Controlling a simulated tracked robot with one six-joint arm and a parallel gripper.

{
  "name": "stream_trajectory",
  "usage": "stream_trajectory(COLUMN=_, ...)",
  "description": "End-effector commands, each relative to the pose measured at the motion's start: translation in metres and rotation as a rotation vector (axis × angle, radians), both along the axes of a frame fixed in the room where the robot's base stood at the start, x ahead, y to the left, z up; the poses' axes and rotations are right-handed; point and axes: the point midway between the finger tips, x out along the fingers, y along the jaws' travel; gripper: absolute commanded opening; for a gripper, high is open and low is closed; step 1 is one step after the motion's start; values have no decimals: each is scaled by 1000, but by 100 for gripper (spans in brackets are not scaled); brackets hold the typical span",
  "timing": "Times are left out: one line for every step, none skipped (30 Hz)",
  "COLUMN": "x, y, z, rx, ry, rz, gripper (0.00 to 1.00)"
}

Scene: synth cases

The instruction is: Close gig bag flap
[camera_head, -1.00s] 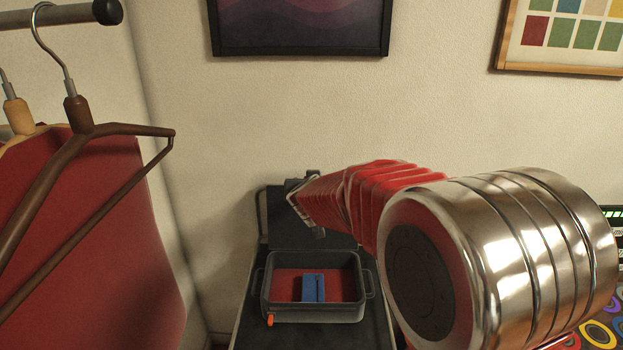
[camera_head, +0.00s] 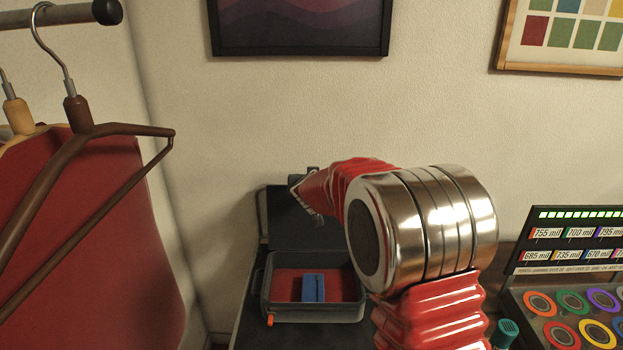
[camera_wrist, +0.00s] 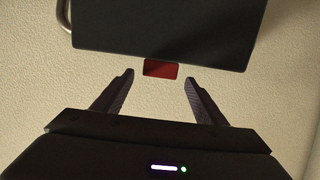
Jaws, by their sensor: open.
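The gig bag (camera_head: 313,313) is a dark case with a red lining, standing on a dark surface. Its dark flap (camera_head: 283,222) stands up open at the back. A blue item (camera_head: 313,287) lies inside. My gripper (camera_head: 304,183) is at the top of the flap, its fingers partly hidden by my red arm. In the wrist view, my gripper (camera_wrist: 160,78) is open, and a red tab (camera_wrist: 160,68) on the edge of a dark panel (camera_wrist: 165,30), seemingly the flap, shows just beyond and between the fingertips. I cannot tell whether they touch.
A rail with hangers (camera_head: 75,112) and a red garment (camera_head: 95,235) fills the left. A panel with coloured round pieces (camera_head: 570,308) and a lit label board (camera_head: 575,235) stand at the right. Framed pictures (camera_head: 300,28) hang on the wall behind.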

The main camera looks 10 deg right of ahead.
Motion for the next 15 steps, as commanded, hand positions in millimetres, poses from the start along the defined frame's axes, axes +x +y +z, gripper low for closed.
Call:
stream_trajectory(x=5, y=-1, z=-3, rx=0, ry=1, rz=0, gripper=66)
stream_trajectory(x=8, y=-2, z=-4, rx=0, ry=1, rz=0, gripper=66)
stream_trajectory(x=12, y=-3, z=-7, rx=0, ry=2, rz=0, gripper=66)
stream_trajectory(x=15, y=-3, z=-8, rx=0, ry=2, rz=0, gripper=66)
stream_trajectory(x=18, y=-4, z=-9, rx=0, ry=1, rz=0, gripper=66)
stream_trajectory(x=22, y=-4, z=-11, rx=0, ry=2, rz=0, gripper=66)
stream_trajectory(x=25, y=-5, z=-12, rx=-1, ry=2, rz=0, gripper=66)
stream_trajectory(x=27, y=-5, z=-12, rx=-1, ry=1, rz=0, gripper=66)
stream_trajectory(x=30, y=-6, z=-13, rx=-1, ry=1, rz=0, gripper=66)
stream_trajectory(x=32, y=-6, z=-15, rx=-1, ry=1, rz=0, gripper=66)
stream_trajectory(x=34, y=-7, z=-15, rx=-1, ry=1, rz=0, gripper=66)
stream_trajectory(x=36, y=-7, z=-16, rx=-1, ry=1, rz=0, gripper=66)
stream_trajectory(x=37, y=-7, z=-16, rx=0, ry=0, rz=0, gripper=66)
stream_trajectory(x=38, y=-7, z=-16, rx=0, ry=0, rz=0, gripper=66)
stream_trajectory(x=39, y=-7, z=-17, rx=0, ry=0, rz=0, gripper=66)
